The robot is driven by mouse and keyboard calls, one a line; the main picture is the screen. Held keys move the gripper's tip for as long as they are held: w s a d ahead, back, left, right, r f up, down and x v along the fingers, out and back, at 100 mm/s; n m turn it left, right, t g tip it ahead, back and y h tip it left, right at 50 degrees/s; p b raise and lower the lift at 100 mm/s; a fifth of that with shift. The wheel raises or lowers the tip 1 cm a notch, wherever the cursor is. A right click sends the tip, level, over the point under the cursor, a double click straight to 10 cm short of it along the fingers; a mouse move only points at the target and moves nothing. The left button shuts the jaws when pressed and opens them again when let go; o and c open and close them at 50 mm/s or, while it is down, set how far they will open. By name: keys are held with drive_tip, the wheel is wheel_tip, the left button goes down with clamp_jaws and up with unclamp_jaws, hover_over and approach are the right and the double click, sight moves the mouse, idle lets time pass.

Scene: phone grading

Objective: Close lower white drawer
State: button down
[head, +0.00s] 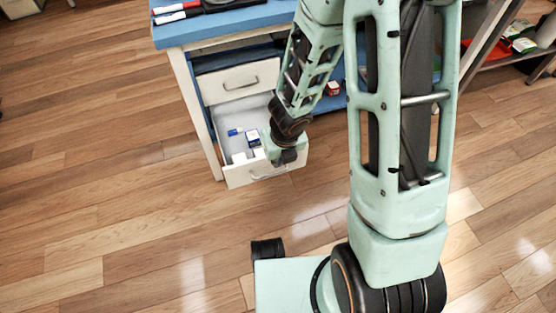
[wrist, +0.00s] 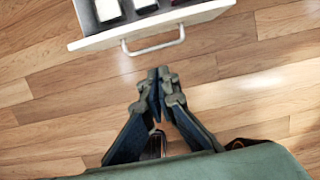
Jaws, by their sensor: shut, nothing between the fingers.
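The lower white drawer (head: 236,175) is pulled out from under the blue-topped workbench, with small boxes lying inside it. In the wrist view the drawer front (wrist: 205,14) crosses the top of the picture, with its pale bar handle (wrist: 153,47) facing me. My gripper (wrist: 158,72) is shut and empty, its fingertips just short of the handle and apart from it in the picture. In the head view my gripper (head: 288,157) is by the drawer's front edge and hides part of it.
The blue workbench top (head: 225,22) carries dark and red tools. A red box (head: 333,88) sits on the blue lower shelf. A shelf rack stands at the far right. The wooden floor (head: 100,190) at left is clear.

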drive_tip(key=b, duration=0.6)
hover_over(273, 173)
drive_tip(key=s, duration=0.3)
drive_tip(key=s+d+x, duration=0.1)
drive_tip(key=s+x, duration=0.1)
drive_tip(key=x, duration=0.6)
drive_tip(key=w+p, duration=0.3)
drive_tip(key=shift+a+r, duration=0.15)
drive_tip(key=shift+r, duration=0.15)
drive_tip(key=shift+w+a+f+p, duration=0.2)
drive_tip(key=shift+w+p, duration=0.35)
drive_tip(key=shift+w, duration=0.2)
drive_tip(key=shift+w, duration=0.1)
